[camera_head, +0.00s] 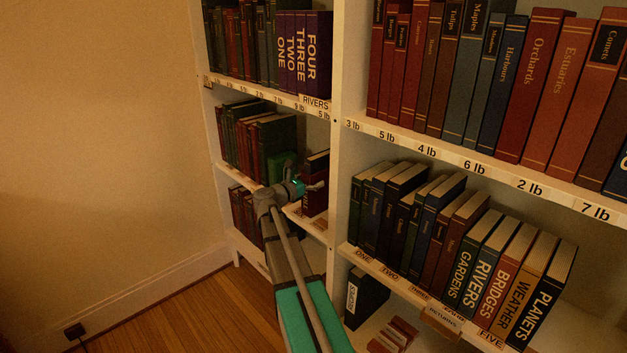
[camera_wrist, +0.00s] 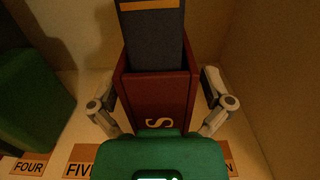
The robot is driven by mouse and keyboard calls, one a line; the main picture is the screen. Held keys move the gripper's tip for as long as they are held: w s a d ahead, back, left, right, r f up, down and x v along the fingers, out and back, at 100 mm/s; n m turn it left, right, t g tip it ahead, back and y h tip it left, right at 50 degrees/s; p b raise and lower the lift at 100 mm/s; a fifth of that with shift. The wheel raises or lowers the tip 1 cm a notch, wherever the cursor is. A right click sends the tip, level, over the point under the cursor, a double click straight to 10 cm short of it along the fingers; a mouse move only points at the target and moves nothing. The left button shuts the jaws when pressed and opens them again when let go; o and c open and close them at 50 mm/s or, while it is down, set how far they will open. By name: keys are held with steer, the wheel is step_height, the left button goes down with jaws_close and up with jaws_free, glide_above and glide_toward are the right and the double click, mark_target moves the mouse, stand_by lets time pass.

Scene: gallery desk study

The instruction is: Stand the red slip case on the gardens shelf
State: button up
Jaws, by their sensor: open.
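The red slip case (camera_wrist: 155,98) stands in the wrist view with a dark, gold-banded book (camera_wrist: 153,40) in it and a pale letter S on its near face. In the head view a dark red case (camera_head: 314,197), seemingly the same one, is at the right end of a middle shelf in the left bay. My gripper (camera_wrist: 160,108) is open, with one finger on each side of the case and small gaps visible. In the head view my gripper (camera_head: 303,188) partly covers the case. No shelf label reading gardens is legible.
A green block (camera_wrist: 30,95) stands left of the case. Shelf-edge labels FOUR (camera_wrist: 28,167) and FIVE show in front. The upright (camera_head: 338,130) between bays is close to the right of my gripper.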

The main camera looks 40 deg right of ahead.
steer(key=shift+r, duration=0.1)
steer(key=a, duration=1.2)
steer(key=shift+s+f, duration=0.2)
steer(key=shift+s, duration=0.2)
stand_by(0.5)
